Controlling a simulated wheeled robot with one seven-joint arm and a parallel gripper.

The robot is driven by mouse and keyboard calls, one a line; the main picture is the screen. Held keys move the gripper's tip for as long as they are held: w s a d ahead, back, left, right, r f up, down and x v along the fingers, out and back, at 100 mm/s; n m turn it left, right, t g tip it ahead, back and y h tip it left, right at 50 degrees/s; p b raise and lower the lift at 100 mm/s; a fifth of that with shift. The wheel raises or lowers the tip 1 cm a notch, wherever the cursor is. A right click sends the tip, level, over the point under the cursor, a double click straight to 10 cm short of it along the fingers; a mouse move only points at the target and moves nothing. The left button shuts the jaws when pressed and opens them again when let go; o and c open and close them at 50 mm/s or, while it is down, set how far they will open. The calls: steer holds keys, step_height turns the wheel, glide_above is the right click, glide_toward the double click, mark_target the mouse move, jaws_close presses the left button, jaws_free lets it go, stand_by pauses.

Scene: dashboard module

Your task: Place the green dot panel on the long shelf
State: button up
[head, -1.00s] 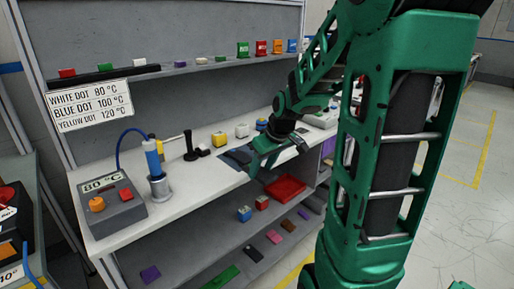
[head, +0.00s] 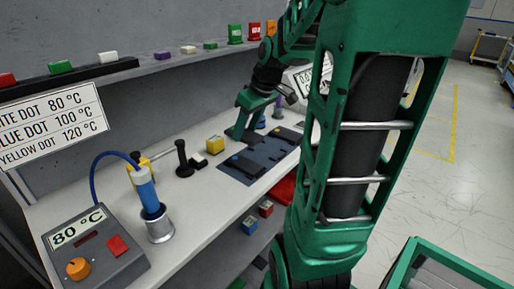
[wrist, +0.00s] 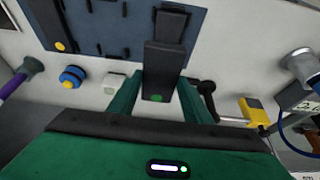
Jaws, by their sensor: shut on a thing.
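My gripper (wrist: 162,80) has its two green fingers on either side of a dark, narrow panel with a green dot, the green dot panel (wrist: 163,62), in the wrist view. In the head view my gripper (head: 246,118) is over the back left part of the dark blue mat (head: 262,153) on the bench; the held panel is hard to make out there. A long grey shelf (head: 180,62) runs along the back wall above the bench, with several small coloured blocks on it.
A panel with a blue dot (head: 243,163) lies on the mat. A lower shelf holds more blocks.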

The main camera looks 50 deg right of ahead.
steer(key=shift+w, duration=0.2)
steer(key=d+f, duration=0.2)
steer(key=d, duration=0.2)
steer(key=d+f, duration=0.2)
steer(key=d, duration=0.1)
steer(key=d+f, duration=0.3)
steer(key=d, duration=0.1)
steer(key=shift+s+d, duration=0.15)
steer(key=shift+d, duration=0.2)
steer(key=shift+f, duration=1.75)
steer(key=shift+f, duration=0.15)
steer(key=o, duration=1.2)
steer(key=shift+c, duration=0.2)
